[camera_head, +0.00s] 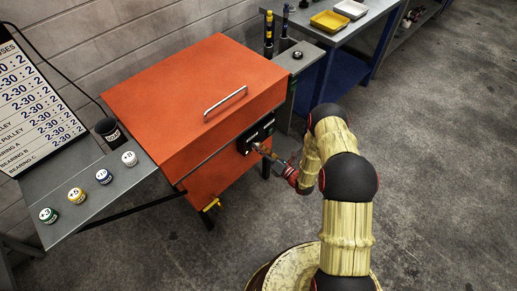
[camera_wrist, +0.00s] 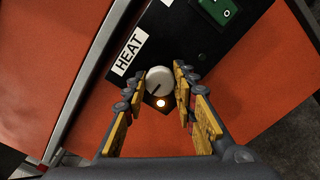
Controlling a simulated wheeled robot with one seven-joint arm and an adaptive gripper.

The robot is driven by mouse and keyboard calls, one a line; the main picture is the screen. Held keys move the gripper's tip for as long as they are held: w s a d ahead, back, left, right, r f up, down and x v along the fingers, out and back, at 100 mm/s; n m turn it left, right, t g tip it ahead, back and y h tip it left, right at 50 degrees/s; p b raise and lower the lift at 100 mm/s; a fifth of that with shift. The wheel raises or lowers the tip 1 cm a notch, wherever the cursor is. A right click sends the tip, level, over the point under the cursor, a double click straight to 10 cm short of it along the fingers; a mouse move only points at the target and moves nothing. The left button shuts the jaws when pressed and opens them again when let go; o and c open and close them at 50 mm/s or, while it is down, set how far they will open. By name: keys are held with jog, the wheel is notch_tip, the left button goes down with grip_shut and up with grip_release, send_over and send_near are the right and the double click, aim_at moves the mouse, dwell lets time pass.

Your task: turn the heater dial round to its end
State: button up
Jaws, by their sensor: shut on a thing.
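The heater is an orange box (camera_head: 190,100) with a black control panel (camera_head: 257,132) on its front right. In the wrist view, the pale round heater dial (camera_wrist: 159,80) sits on the panel beside a white HEAT label (camera_wrist: 127,50). A dark pointer line on the dial slants toward the lower left of the picture. My gripper (camera_wrist: 159,76) has a finger on either side of the dial and is shut on it. In the head view my gripper (camera_head: 263,150) reaches the panel, and the dial cannot be made out.
A green switch (camera_wrist: 220,10) is on the same panel. The box has a metal handle (camera_head: 226,101) on top and a yellow lever (camera_head: 211,205) low down. A grey side shelf (camera_head: 105,205) holds several small round containers.

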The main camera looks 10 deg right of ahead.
dwell(0.5)
jog(key=o, duration=1.2)
jog(key=shift+c, duration=0.2)
jog(key=v, duration=1.2)
jog(key=shift+f, duration=0.1)
